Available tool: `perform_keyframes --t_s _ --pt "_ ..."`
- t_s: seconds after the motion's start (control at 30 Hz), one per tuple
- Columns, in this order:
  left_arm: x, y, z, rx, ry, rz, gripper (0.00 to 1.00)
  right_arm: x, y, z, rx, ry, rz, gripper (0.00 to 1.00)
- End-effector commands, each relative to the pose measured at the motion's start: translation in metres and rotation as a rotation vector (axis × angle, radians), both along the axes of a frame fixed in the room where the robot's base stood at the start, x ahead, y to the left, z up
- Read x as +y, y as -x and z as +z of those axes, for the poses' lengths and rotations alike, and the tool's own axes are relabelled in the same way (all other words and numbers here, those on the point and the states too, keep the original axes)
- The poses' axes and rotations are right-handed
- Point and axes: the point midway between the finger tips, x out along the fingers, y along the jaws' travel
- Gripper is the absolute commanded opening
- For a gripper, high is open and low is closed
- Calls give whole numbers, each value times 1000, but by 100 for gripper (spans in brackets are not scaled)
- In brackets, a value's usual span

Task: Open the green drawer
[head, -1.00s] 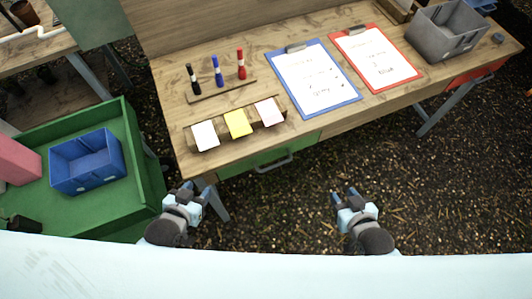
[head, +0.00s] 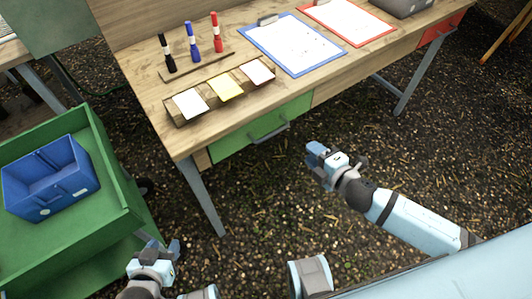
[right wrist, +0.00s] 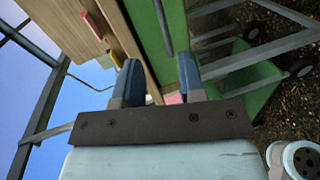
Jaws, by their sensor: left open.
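The green drawer (head: 258,130) is in the front of the wooden workbench, at its left end, and looks shut. Its grey bar handle (head: 270,133) runs across the front. My right gripper (head: 317,157) is off the bench's front, to the right of and below the handle, apart from it and empty. In the right wrist view its two blue fingers (right wrist: 158,68) are spread, with the green drawer front (right wrist: 174,25) and the grey handle (right wrist: 162,22) beyond them. My left gripper (head: 161,250) is low at the left, open and empty, near the green cart.
The green cart (head: 118,190) with a blue bin (head: 50,178) stands left of the bench. A grey bench leg (head: 203,195) is below the drawer's left side. A red drawer (head: 440,30) is at the bench's right end. The ground before the bench is clear.

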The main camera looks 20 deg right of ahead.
Motion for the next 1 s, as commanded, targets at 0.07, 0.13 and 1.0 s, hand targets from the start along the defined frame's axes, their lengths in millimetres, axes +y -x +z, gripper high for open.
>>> perform_keyframes --t_s 0.07,0.13,1.0 --pt "-1 -1 -7 -5 5 1 47 -2 -4 -6 -32 49 20 36" --pt "-1 -3 -4 -9 7 2 47 -3 -6 -5 -46 71 29 36" --pt "-1 -4 -5 -9 5 1 47 41 -127 -30 -48 74 29 36"
